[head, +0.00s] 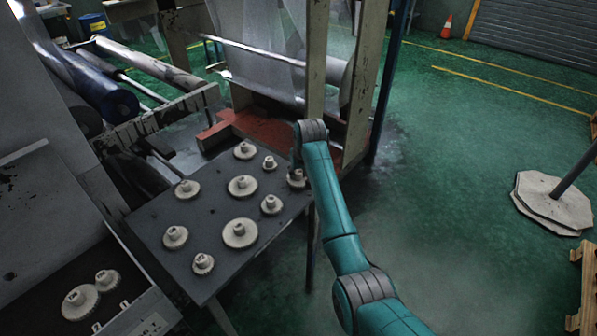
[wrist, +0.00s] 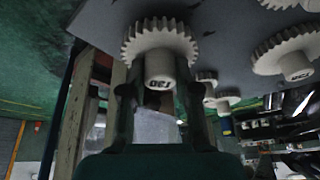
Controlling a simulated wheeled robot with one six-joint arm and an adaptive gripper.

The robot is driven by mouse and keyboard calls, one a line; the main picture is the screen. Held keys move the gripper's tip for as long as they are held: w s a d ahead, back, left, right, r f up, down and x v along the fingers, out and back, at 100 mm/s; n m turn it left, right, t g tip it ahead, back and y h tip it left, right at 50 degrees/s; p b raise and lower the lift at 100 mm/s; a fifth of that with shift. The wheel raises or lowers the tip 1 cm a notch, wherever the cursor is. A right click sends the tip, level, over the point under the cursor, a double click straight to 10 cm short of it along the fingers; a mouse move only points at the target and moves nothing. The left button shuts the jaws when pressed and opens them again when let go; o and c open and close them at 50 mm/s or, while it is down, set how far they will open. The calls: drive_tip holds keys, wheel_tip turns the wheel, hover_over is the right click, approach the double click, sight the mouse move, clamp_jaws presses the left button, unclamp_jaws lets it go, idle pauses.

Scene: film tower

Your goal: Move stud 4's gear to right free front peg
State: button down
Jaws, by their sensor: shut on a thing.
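A pale toothed gear with a marked hub (wrist: 160,68) sits between the fingers of my gripper (wrist: 160,92) in the wrist view. The fingers are shut on the hub. In the head view this gear (head: 297,181) is at the right edge of the dark table, partly hidden by my arm. I cannot tell whether it is clear of the table top. My gripper is mostly hidden there. Two gears, a larger one (head: 80,301) and a smaller one (head: 107,280), sit close together on a dark panel at the lower left.
Several other pale gears stand spread over the dark table (head: 212,212), including a large one (head: 240,233) near the front. A red block (head: 216,130) and a film frame stand behind it. Open green floor (head: 450,190) lies to the right.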

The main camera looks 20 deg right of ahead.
drive_tip(key=shift+f, duration=0.7)
idle(0.4)
drive_tip(key=c, duration=0.8)
unclamp_jaws()
drive_tip(key=shift+o, duration=0.2)
